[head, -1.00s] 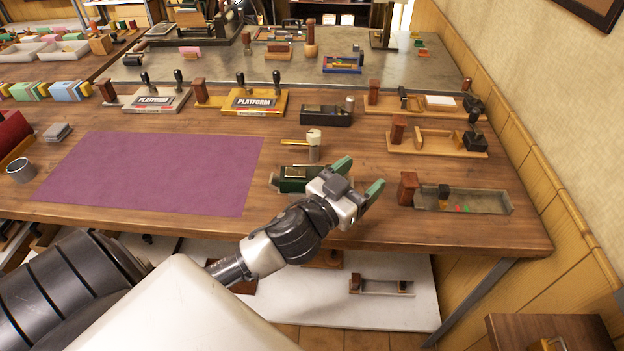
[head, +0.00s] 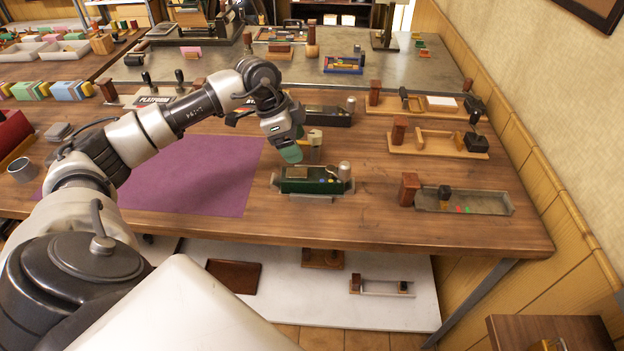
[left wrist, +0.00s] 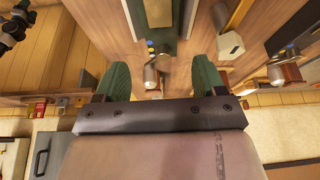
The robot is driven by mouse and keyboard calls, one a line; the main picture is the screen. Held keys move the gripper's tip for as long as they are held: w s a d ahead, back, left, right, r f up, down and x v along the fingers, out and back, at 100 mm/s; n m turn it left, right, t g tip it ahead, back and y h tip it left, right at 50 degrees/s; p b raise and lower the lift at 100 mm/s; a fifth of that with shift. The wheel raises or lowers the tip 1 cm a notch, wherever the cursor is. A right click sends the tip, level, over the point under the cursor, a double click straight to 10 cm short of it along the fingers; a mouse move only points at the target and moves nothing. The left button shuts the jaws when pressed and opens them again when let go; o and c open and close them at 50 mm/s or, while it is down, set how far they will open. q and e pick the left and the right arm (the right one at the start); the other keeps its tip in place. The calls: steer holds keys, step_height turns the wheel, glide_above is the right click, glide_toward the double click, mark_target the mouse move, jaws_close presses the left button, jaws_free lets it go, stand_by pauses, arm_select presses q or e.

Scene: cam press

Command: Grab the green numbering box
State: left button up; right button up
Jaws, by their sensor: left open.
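The green numbering box (head: 312,186) sits near the front of the wooden table, right of the purple mat. It is long and dark green, with a brass-coloured plate on top and a metal knob at its right end. My left gripper (head: 293,152) is just above and behind its left part, pointing down. In the left wrist view, my left gripper (left wrist: 160,78) shows two green fingers spread wide with nothing between the pads. The box (left wrist: 163,36) appears ahead of them at the top, apart from the fingers. My right gripper is not in view.
A yellow-handled stamp (head: 315,138) stands close behind the box. A black numbering box (head: 328,116) lies farther back. A grey tray with a brown block (head: 409,188) is to the right. The purple mat (head: 205,180) is bare at the left.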

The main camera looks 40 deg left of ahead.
arm_select(q)
glide_above(314, 174)
steer(key=s+a, duration=0.1)
steer(key=a, duration=0.1)
steer(key=f, duration=0.4)
steer(key=shift+s+d+f+p, duration=0.15)
steer(key=shift+s+f+p, duration=0.05)
steer(key=shift+f+p, duration=0.1)
steer(key=p+x, duration=0.1)
steer(key=x, duration=0.3)
steer(key=shift+w+d+f, duration=0.1)
steer(key=shift+w, duration=0.05)
steer(key=shift+w+d+f, duration=0.1)
steer(key=shift+f, duration=0.35)
steer(key=shift+r, duration=0.1)
steer(key=c, duration=1)
